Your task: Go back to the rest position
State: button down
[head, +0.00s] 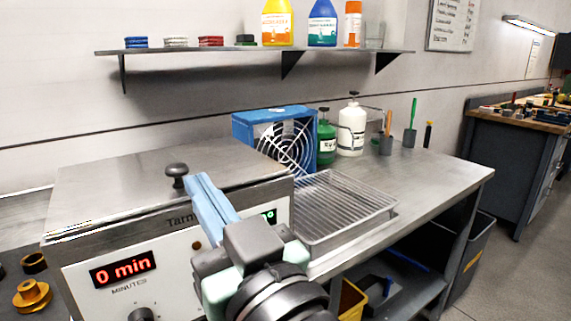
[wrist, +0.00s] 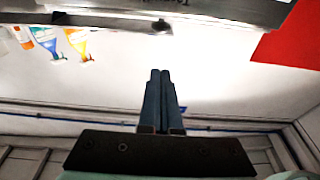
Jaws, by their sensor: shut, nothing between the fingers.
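My gripper (head: 203,190) is in front of the steel machine with the "0 min" display (head: 123,268). Its blue fingers are together with nothing between them and point up toward the machine's lid. In the wrist view, my gripper (wrist: 160,75) shows shut and empty against a pale wall, with the machine's edge (wrist: 200,10) at the top. The machine's lid (head: 150,185) is closed, with a black knob (head: 177,171) on top. My arm hides part of the machine's front.
A wire basket tray (head: 385,212) sits right of the machine on the steel bench (head: 450,178). Behind it stand a blue fan (head: 240,130), a green bottle (head: 326,145) and a white bottle (head: 352,130). A wall shelf (head: 200,52) holds several bottles. The bench's right end is clear.

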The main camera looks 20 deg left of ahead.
jog(key=s+d+r+m+t+h, duration=0.2)
jog(key=d+r+m+t+h, duration=0.3)
jog(key=d+r+t+h, duration=0.25)
jog(key=s+d+r+m+t+h, duration=0.2)
jog(key=d+r+m+t+h, duration=0.35)
jog(key=d+r+h, duration=0.3)
notch_tip(320, 180, up, 21)
jog(key=p, duration=2)
jog(key=shift+w+d+t, duration=0.2)
jog(key=shift+d+t, duration=0.1)
jog(key=shift+t, duration=0.1)
jog(key=shift+f+n, duration=0.15)
jog(key=shift+n, duration=0.1)
